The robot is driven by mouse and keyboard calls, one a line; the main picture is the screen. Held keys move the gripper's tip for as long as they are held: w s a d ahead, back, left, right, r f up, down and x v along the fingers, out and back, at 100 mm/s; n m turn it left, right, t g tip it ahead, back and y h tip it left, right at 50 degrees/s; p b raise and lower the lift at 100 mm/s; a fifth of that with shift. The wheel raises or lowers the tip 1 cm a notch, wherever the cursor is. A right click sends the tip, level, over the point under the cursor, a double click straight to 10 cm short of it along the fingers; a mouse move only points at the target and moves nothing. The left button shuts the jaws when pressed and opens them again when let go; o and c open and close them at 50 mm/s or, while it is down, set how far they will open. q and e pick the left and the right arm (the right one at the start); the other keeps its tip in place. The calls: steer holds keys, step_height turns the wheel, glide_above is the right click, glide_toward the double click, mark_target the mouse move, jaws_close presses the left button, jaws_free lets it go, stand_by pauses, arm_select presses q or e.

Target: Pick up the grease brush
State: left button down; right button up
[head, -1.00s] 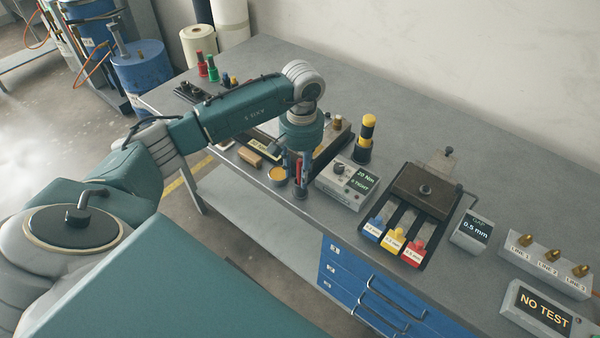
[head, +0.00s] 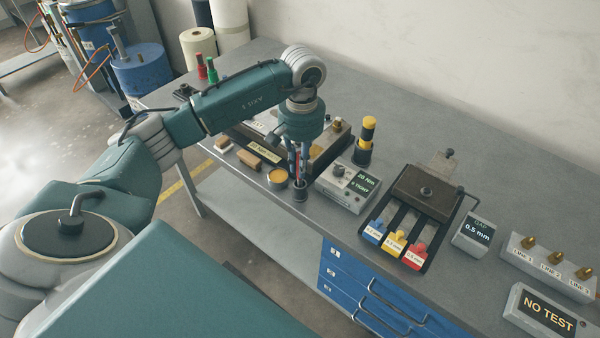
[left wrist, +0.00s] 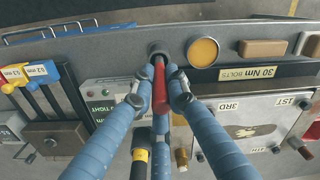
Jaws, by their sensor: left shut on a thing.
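The grease brush, a slim tool with a red handle, shows between my fingers in the left wrist view (left wrist: 160,88). My left gripper (head: 297,167) is shut on it from above; its blue fingers also close around the handle in the left wrist view. The brush is roughly upright over a small dark round holder (head: 300,193) at the bench's front edge. Its lower end is at the holder's mouth; I cannot tell whether it is still inside. The bristles are hidden. My right gripper is not in view.
A tin of yellow grease (head: 277,178) stands just left of the holder. A grey torque box (head: 346,188) is close on the right, with a black-and-yellow cylinder (head: 365,142) behind it. A feeder with colored tabs (head: 421,193) stands farther right.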

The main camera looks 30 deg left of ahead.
arm_select(q)
step_height(320, 180, up, 7)
steer(key=shift+w+b, duration=0.15)
steer(key=shift+b, duration=0.85)
step_height(320, 180, up, 10)
steer(key=shift+p, duration=0.45)
steer(key=shift+f, duration=0.1)
